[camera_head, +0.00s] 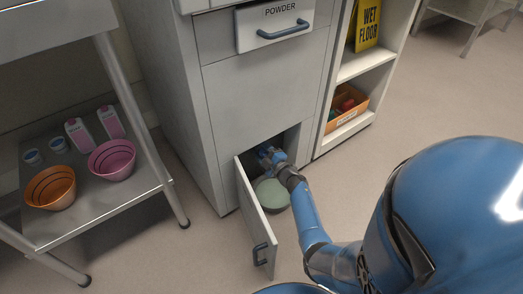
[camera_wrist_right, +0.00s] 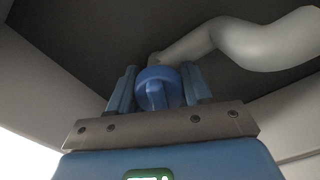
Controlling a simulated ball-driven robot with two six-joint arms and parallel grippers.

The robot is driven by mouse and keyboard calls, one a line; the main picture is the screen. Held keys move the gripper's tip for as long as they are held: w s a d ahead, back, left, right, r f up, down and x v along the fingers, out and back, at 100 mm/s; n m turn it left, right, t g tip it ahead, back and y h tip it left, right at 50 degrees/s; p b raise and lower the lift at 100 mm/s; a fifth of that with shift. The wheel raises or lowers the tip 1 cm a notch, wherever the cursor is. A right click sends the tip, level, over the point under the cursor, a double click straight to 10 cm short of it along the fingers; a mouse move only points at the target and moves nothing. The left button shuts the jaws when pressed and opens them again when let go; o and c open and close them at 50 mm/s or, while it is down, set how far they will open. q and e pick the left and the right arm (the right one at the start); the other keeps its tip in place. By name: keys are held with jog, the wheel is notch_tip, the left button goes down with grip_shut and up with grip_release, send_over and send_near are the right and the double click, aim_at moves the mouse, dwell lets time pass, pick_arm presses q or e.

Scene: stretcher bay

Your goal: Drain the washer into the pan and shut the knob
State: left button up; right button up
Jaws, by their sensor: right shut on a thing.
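The washer (camera_head: 258,105) is a grey cabinet with a low door (camera_head: 257,215) swung open. A pale green pan (camera_head: 272,194) is on the floor at the opening, below my right gripper. My right gripper (camera_head: 268,154) reaches into the opening. In the right wrist view, its two fingers (camera_wrist_right: 158,92) are shut on a round blue knob (camera_wrist_right: 157,85). A grey pipe (camera_wrist_right: 245,40) runs beside the knob. The inside of the pan is partly hidden by my arm. My left gripper is not in view.
The powder drawer (camera_head: 275,25) is above. At left a metal cart shelf (camera_head: 110,200) holds an orange bowl (camera_head: 50,188), a pink bowl (camera_head: 112,160), cartons and cups. At right an open shelf (camera_head: 362,62) holds an orange bin (camera_head: 346,112) and a yellow sign (camera_head: 368,25). Floor right of it is clear.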

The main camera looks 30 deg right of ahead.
pick_arm(q)
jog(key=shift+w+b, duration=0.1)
jog(key=shift+b, duration=0.35)
pick_arm(e)
jog(key=n, duration=0.5)
jog(key=shift+f, duration=0.2)
jog(key=o, duration=0.9)
jog(key=shift+o, duration=0.2)
jog(key=shift+s+r, duration=0.1)
jog(key=shift+s+p, duration=0.4)
jog(key=shift+s, duration=0.05)
pick_arm(q)
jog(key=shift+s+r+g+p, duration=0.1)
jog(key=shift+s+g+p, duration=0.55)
jog(key=shift+p, duration=1.75)
pick_arm(e)
jog(key=s, duration=0.9)
jog(key=shift+s+d, duration=0.35)
jog(key=shift+s, duration=0.05)
